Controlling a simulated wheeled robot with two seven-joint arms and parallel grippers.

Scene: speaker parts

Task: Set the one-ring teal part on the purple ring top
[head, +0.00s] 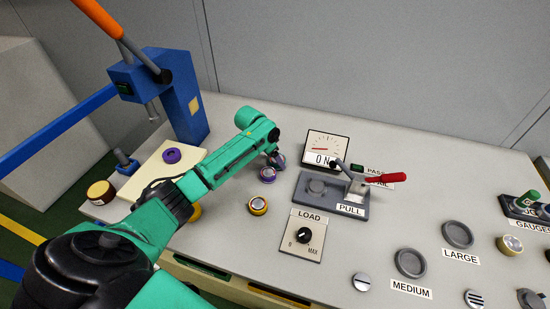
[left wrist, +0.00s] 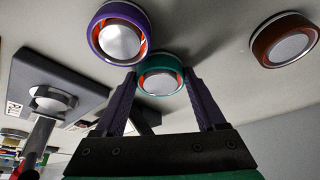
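In the left wrist view a teal-ringed part (left wrist: 161,76) with an orange inner band and a silver centre lies between the two fingertips of my left gripper (left wrist: 161,84). The fingers flank it closely; I cannot tell whether they press on it. A purple-ringed part (left wrist: 119,36) with a silver centre sits right beside it. In the head view my left gripper (head: 272,151) is low over the table, partly hiding the parts there; one purplish part (head: 268,174) shows just in front. Another purple ring (head: 171,155) lies on a cream plate (head: 142,183). My right gripper is out of view.
A blue press (head: 184,100) with an orange lever stands behind the plate. The grey PULL fixture (head: 315,188) and LOAD dial (head: 302,236) are to the right.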

